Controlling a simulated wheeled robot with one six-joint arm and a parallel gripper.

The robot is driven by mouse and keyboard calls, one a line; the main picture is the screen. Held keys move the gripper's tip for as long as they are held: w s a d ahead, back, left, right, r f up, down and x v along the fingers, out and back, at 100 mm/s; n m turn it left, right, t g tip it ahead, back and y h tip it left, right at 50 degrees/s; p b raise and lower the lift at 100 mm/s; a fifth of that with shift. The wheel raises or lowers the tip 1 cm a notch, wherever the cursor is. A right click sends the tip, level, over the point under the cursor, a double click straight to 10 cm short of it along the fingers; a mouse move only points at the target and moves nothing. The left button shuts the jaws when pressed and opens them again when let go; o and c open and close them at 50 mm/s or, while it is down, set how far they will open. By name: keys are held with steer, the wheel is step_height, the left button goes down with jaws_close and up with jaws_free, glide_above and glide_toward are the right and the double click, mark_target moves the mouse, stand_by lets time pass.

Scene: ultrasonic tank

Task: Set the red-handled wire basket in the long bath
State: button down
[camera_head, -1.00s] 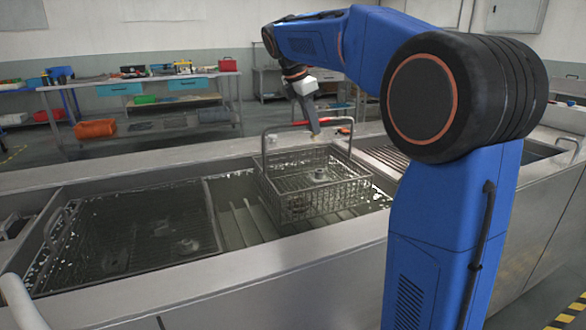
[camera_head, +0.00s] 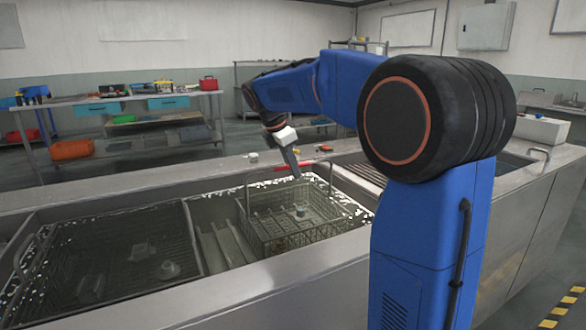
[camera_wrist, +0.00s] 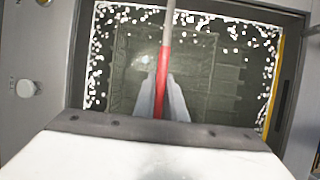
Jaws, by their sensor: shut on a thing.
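The red-handled wire basket (camera_head: 305,238) hangs level at the right part of the long bath (camera_head: 235,282), its lower part down inside the opening. Its red grip (camera_head: 318,164) tops a tall wire handle. My gripper (camera_head: 297,175) is shut on this red grip, above the basket. In the wrist view, the red grip (camera_wrist: 163,78) runs between my two fingers, and the bath's liquid (camera_wrist: 225,75) lies around and below. Whether the basket touches the bath floor cannot be told.
Small items lie on the back ledge (camera_head: 215,172). A cluttered workbench (camera_head: 165,103) stands behind.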

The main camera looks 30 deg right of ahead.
steer(key=c, duration=1.8)
jaws_free()
steer(key=v, duration=1.2)
steer(key=shift+r, duration=0.1)
steer(key=shift+s, duration=0.1)
